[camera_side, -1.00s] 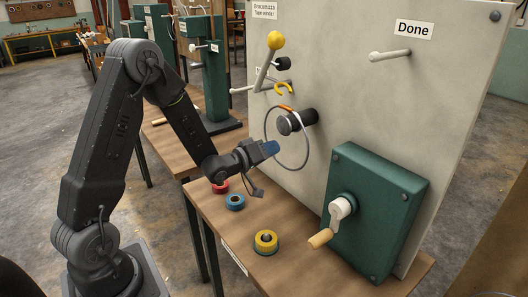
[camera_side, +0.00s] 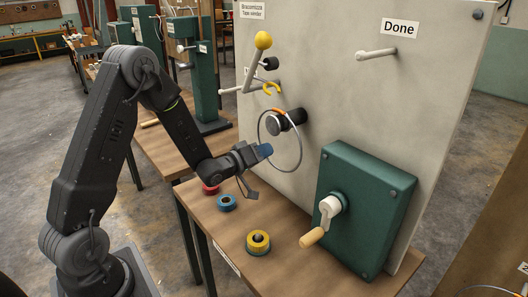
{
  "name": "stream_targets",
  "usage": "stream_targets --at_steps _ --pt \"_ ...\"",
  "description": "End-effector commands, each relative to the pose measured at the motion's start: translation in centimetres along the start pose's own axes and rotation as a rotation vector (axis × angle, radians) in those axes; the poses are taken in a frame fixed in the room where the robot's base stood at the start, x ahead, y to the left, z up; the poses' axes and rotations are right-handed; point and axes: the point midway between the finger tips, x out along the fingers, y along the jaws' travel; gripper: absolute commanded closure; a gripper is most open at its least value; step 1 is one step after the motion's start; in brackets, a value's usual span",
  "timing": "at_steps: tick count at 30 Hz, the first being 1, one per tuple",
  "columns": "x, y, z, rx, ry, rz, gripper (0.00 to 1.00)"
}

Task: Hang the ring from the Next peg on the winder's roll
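The ring (camera_side: 301,150) is a thin grey hoop with an orange patch at its top. My gripper (camera_side: 264,150), with blue fingertips, appears shut on the ring's lower left edge, though the tips hide the contact. The winder's roll (camera_side: 287,121) is a dark cylinder standing out from the pale board. In the picture, the roll's front end shows inside the hoop near its top; I cannot tell whether the ring is around the roll or in front of it. The pale peg (camera_side: 230,90) at the board's left edge is bare; its label is mostly hidden.
A lever with a yellow knob (camera_side: 263,40) and a yellow hook (camera_side: 272,88) stand above the roll. A green crank box (camera_side: 365,200) is at lower right. The Done peg (camera_side: 377,54) is empty. Red, blue (camera_side: 227,202) and yellow (camera_side: 258,243) tape rolls lie on the bench below.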

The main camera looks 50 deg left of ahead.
Motion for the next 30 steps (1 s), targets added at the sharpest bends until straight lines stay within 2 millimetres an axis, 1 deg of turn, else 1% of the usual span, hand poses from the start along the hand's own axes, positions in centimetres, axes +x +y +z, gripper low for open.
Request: stream_targets --at_steps 1,2,9,16,19,23,30 --pt "0.0 0.0 0.0 0.0 0.001 0.001 0.86" --pt "0.0 0.0 0.0 0.0 0.001 0.001 0.83" --pt "0.0 0.0 0.0 0.0 0.0 0.001 0.6" --pt "-0.1 0.0 0.0 0.0 -0.001 -0.001 0.6" --pt "-0.6 0.0 0.0 0.0 0.0 -0.001 0.6" --pt "-2.4 -0.1 0.0 0.0 0.0 -0.002 0.6" --pt "-7.5 -0.1 -0.1 0.0 0.001 -0.003 0.6"
